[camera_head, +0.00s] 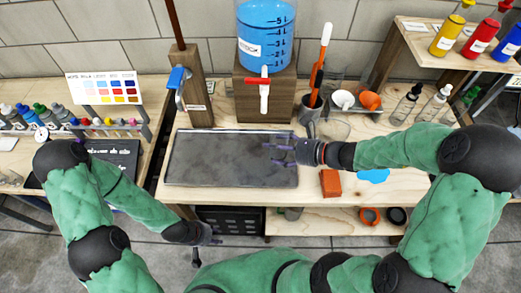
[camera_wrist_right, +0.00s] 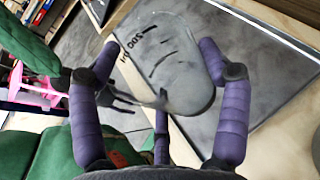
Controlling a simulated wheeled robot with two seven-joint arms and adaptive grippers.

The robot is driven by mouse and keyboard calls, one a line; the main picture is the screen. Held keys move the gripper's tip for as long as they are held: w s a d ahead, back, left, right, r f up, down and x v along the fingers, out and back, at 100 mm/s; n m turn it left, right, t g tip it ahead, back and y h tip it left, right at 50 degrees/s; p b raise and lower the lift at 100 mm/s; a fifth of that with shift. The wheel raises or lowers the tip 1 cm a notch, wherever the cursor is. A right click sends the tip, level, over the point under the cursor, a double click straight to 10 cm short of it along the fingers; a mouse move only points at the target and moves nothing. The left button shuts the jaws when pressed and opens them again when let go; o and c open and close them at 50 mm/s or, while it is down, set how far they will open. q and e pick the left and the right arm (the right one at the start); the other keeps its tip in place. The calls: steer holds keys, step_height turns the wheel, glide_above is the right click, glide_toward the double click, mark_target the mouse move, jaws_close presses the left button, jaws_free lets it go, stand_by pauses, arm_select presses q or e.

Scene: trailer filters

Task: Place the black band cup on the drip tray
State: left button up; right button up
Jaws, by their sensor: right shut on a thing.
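The drip tray (camera_head: 215,160) is a wide, dark grey rectangle with a thin metal rim, lying on the wooden bench. My right gripper (camera_head: 278,153) is over its right end. In the right wrist view, my right gripper's purple fingers (camera_wrist_right: 160,65) are shut around a clear cup (camera_wrist_right: 178,65) with black print and measuring lines. I cannot make out a black band on it. The cup is barely visible in the head view, and I cannot tell its height above the tray. My left gripper (camera_head: 205,250) is empty, fingers apart, below the bench's front edge.
A blue liquid tank (camera_head: 266,35) with a red-and-white tap (camera_head: 264,90) stands behind the tray. A wooden post (camera_head: 192,88) holds a blue-handled tool. An orange block (camera_head: 331,183) and blue patch (camera_head: 374,176) lie right of the tray. Several bottles stand further right.

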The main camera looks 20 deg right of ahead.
steer(key=shift+w+a+f+b, duration=0.45)
steer(key=shift+w+f+b, duration=0.4)
steer(key=shift+w+f, duration=0.7)
steer(key=shift+w+a+f+b, duration=0.4)
steer(key=shift+w+f+b, duration=0.6)
steer(key=shift+f, duration=0.9)
steer(key=shift+w+a+f+b, duration=0.45)
steer(key=shift+w+f+b, duration=0.25)
steer(key=shift+w+f, duration=0.9)
steer(key=shift+s+f, duration=0.2)
steer(key=shift+f, duration=0.1)
steer(key=o, duration=1.1)
steer(key=shift+c, duration=0.2)
